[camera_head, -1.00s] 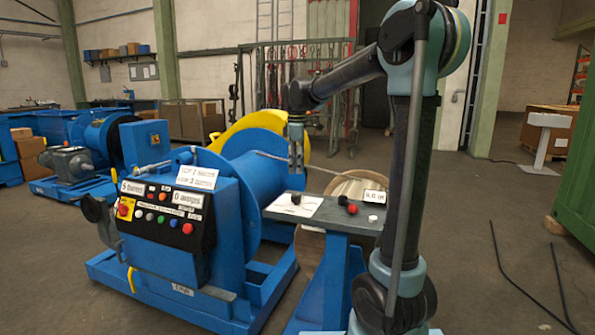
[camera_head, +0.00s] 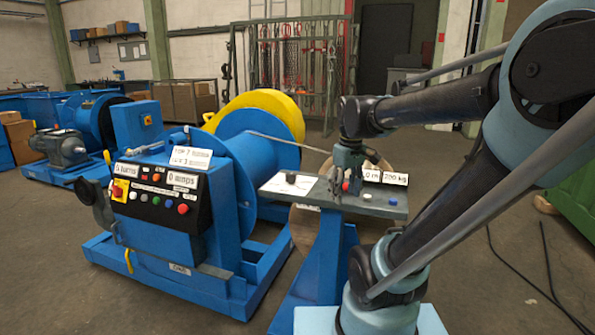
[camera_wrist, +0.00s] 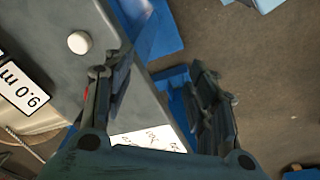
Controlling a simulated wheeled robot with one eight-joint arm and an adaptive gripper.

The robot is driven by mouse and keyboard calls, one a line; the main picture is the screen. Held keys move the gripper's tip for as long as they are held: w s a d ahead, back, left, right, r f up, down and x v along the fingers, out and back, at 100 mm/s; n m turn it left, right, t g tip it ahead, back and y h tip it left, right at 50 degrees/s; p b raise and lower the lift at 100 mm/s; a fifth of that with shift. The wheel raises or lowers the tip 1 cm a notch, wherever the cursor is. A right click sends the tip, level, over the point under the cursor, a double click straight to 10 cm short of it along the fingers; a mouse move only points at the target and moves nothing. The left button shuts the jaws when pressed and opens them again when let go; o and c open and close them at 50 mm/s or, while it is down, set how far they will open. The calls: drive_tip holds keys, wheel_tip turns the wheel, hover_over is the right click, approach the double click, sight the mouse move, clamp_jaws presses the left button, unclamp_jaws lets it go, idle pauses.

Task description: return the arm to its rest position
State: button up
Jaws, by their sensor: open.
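My gripper (camera_head: 341,188) hangs pointing down over the grey top of the blue stand (camera_head: 280,188), in front of the small signs in the head view. In the wrist view its two dark fingers (camera_wrist: 155,75) are spread apart with nothing between them. One finger overlaps the stand's edge and the other is over the blue base and floor. My arm folds from its base at lower right, up to the elbow at the right edge, then reaches left. Whether the gripper touches the stand cannot be told.
A black knob (camera_head: 291,178), a white sheet (camera_head: 306,189) and a red knob (camera_head: 346,186) are on the stand. The blue winch drum (camera_head: 258,165) and its control panel (camera_head: 158,195) stand to the left. A green container (camera_head: 577,225) is at right.

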drive_tip(key=s+d+f+m, duration=0.4)
drive_tip(key=s+f+m, duration=0.2)
drive_tip(key=s+f, duration=0.5)
drive_tip(key=shift+d+f+t, duration=0.3)
drive_tip(key=shift+f+t, duration=0.1)
drive_tip(key=shift+f, duration=0.05)
drive_tip(key=shift+w+f, duration=0.2)
drive_tip(key=shift+w, duration=0.25)
